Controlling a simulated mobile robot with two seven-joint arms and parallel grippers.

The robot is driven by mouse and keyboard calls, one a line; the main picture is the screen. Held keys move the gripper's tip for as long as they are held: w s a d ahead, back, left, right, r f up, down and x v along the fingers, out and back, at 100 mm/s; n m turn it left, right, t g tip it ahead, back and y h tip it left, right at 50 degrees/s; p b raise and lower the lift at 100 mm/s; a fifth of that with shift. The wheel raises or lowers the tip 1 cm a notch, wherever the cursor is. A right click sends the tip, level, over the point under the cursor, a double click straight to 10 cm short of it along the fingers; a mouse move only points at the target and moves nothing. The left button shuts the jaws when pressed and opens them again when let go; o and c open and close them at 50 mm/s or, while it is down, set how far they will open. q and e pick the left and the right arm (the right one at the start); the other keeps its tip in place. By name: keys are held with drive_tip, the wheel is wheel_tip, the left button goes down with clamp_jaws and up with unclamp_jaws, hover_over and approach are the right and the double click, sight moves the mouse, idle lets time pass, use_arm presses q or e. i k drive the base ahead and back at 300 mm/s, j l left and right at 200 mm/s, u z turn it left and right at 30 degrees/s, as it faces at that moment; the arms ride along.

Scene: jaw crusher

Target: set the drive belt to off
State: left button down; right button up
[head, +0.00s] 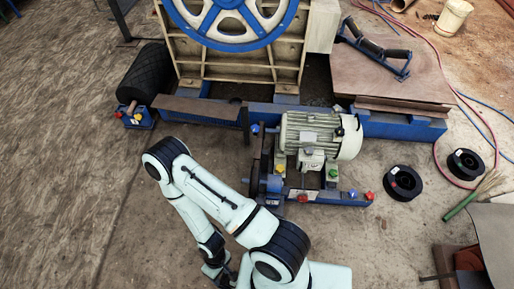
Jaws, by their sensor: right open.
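A grey-green motor (315,135) sits on a blue frame in the middle of the head view. A dark upright part (264,155) stands at the motor's left end; I cannot tell whether it is the drive belt or its pulley. No clearly marked drive belt control is distinguishable. A large blue flywheel (230,22) is behind, at the top. My right gripper (222,274) is low in the view, left of centre and partly hidden by my arm. It is open, in front of the motor frame and apart from it. My left gripper is not in view.
A blue base beam (400,127) runs across behind the motor. A black roller (143,74) lies at the left. Small red knobs (369,196) sit on the front frame. Black spools (403,183) and hoses lie at the right. The floor at the left is clear.

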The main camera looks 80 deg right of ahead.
sight(258, 151)
drive_tip(key=i+l+z, duration=0.1)
drive_tip(key=i+z, duration=0.2)
drive_tip(key=z, duration=0.2)
drive_tip(key=i+z, duration=0.3)
drive_tip(key=z, duration=0.2)
drive_tip(key=i+j+z, duration=0.1)
drive_tip(key=i+z, duration=0.2)
drive_tip(key=z, duration=0.15)
drive_tip(key=i+l+z, duration=0.15)
drive_tip(key=i+z, duration=0.25)
drive_tip(key=i+l+z, duration=0.1)
drive_tip(key=z, duration=0.25)
drive_tip(key=i+z, duration=0.4)
